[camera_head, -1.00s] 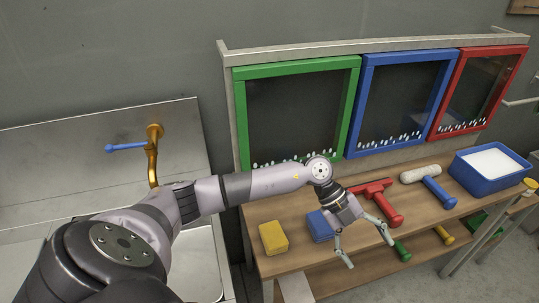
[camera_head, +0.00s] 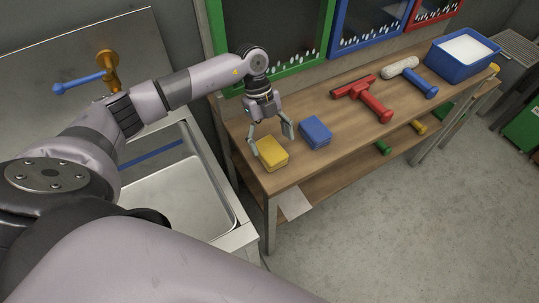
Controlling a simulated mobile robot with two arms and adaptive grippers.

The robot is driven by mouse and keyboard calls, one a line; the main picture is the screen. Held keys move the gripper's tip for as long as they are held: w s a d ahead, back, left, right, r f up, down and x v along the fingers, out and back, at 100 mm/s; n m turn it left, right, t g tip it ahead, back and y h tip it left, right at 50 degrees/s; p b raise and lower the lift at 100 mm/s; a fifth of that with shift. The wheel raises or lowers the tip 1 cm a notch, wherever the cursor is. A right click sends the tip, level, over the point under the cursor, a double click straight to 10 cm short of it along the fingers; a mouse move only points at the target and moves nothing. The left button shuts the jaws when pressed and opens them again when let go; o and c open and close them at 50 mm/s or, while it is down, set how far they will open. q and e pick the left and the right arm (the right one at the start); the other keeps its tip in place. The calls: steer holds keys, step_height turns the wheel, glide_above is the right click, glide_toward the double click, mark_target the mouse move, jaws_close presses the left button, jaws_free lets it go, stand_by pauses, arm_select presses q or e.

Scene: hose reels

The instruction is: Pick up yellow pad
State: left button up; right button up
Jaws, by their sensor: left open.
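The yellow pad (camera_head: 273,153) is a small block lying on the wooden table near its left end. My left gripper (camera_head: 271,143) is open above the table, pointing down. Its left finger is close to the pad's left side and its right finger is beyond the pad's right side, near the blue pad. I cannot tell whether a finger touches the yellow pad. The blue pad (camera_head: 316,132) lies just right of it. My right gripper is not in view.
On the wooden table (camera_head: 345,133) lie a red squeegee (camera_head: 372,104), a roller with a blue handle (camera_head: 422,86) and a blue tub (camera_head: 462,60). Framed panels stand behind. A metal sink (camera_head: 180,200) is at left. Green and yellow handles show on the lower shelf.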

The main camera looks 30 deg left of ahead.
mark_target(273, 153)
arm_select(q)
steer(key=shift+b+x, duration=0.6)
steer(key=shift+x, duration=0.2)
steer(key=b+x, duration=0.2)
steer(key=x, duration=0.1)
steer(key=shift+a+f+b, duration=0.2)
steer(key=shift+f+b, duration=0.05)
steer(key=shift+b, duration=0.05)
steer(key=shift+f, duration=0.1)
steer(key=shift+d, duration=0.1)
steer(key=c, duration=1.3)
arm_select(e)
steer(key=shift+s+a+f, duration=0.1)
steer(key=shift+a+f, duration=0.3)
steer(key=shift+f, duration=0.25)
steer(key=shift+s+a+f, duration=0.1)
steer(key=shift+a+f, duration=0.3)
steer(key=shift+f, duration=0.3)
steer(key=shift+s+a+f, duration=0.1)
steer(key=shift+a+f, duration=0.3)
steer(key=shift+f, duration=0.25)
arm_select(q)
steer(key=shift+o, duration=0.2)
steer(key=shift+r, duration=0.2)
step_height(273, 153, up, 20)
steer(key=b, duration=0.1)
steer(key=shift+b, duration=0.3)
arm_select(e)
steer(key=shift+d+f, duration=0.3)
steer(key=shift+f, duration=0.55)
